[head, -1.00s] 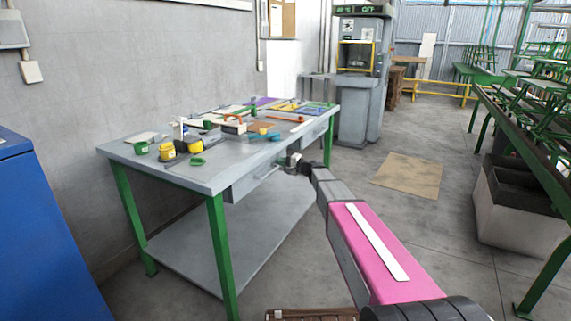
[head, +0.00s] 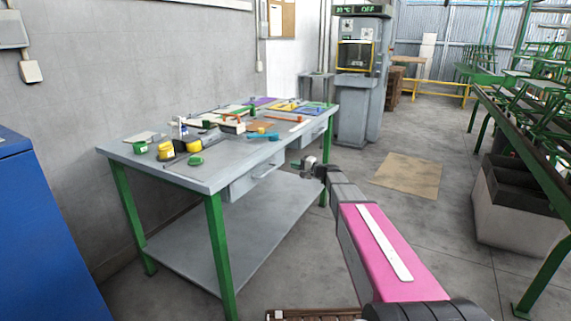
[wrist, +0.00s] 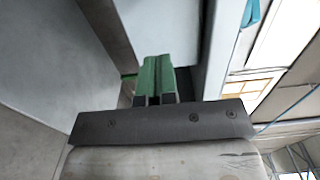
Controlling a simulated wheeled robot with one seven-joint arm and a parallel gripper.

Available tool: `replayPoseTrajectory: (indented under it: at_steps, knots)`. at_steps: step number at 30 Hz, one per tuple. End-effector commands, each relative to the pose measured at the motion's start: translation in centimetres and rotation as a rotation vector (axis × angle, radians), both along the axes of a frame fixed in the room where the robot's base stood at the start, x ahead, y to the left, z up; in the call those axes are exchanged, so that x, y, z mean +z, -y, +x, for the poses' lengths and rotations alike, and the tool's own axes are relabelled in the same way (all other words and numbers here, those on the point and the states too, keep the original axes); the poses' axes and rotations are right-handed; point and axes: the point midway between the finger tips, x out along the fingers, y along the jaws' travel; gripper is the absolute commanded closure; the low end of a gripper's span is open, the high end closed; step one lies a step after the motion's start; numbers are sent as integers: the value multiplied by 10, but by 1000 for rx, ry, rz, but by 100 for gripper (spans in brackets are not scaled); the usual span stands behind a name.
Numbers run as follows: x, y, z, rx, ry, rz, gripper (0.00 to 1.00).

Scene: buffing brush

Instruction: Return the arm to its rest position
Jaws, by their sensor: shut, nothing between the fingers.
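My gripper (head: 306,166) is at the end of my outstretched pink arm, beside the right front part of the workbench (head: 160,174). It hangs in front of the bench, near a drawer below the tabletop. In the wrist view the two green-tipped fingers (wrist: 154,80) are together with nothing between them. In the head view the gripper is small and its fingers are hard to make out.
The tabletop holds yellow and green pots, a blue brush-like item (head: 262,135) and several tools. A drawer (head: 255,179) is at the bench front. A blue cabinet (head: 45,240) stands at left, a grey bin (head: 515,215) at right.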

Motion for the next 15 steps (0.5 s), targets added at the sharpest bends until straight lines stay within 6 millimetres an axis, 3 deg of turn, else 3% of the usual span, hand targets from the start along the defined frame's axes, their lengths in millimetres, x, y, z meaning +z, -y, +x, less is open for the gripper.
replayPoseTrajectory:
  at_steps: [6, 15]
  knots:
    - [0, 35, -21, -2, -1, -1, 100]
    - [-5, 47, -37, 10, -8, -29, 100]
